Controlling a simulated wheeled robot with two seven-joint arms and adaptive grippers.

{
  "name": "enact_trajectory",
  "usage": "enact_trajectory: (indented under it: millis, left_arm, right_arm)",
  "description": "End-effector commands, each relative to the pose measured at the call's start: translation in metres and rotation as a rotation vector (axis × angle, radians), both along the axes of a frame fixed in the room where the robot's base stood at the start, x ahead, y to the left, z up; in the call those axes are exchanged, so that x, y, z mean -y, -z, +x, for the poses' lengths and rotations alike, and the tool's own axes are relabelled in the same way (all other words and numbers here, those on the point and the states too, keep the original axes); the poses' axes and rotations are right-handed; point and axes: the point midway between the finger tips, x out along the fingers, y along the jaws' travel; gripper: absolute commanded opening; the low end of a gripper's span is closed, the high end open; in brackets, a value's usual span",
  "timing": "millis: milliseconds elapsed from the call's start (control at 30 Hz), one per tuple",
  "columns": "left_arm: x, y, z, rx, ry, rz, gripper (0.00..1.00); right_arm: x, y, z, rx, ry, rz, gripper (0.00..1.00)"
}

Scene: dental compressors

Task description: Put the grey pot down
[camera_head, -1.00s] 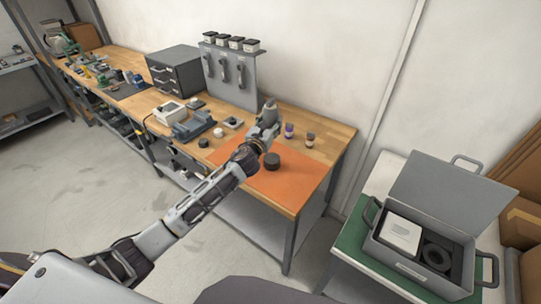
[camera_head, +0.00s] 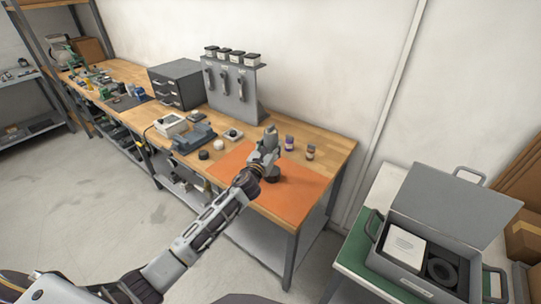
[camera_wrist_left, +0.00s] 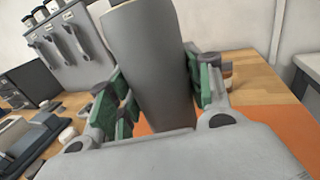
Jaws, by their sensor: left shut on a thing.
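The grey pot (camera_wrist_left: 150,60) is a tall, smooth cylinder that fills the middle of the left wrist view. My left gripper (camera_wrist_left: 160,95) is shut on it, with green-padded fingers on both sides. In the head view my left gripper (camera_head: 266,150) is over the far part of the orange mat (camera_head: 300,202) on the wooden bench. The pot's lower end is hidden in the wrist view, so I cannot tell whether it touches the bench. My right gripper is not in view.
Two small bottles (camera_head: 289,143) (camera_head: 310,152) stand to the right. A grey tool panel (camera_head: 232,85) stands behind, left. The mat's front right is clear.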

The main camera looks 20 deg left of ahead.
Motion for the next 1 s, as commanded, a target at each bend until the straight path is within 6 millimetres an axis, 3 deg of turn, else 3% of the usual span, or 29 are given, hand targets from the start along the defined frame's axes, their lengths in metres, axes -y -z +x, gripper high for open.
enact_trajectory:
  millis: [500,1000]
  left_arm:
    - [0.0,0.037,0.0,0.001,0.0,-0.003,0.0]
    - [0.0,0.042,0.0,0.001,0.001,0.0,0.0]
  right_arm:
    - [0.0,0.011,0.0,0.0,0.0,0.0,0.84]
    - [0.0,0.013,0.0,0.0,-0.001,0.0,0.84]
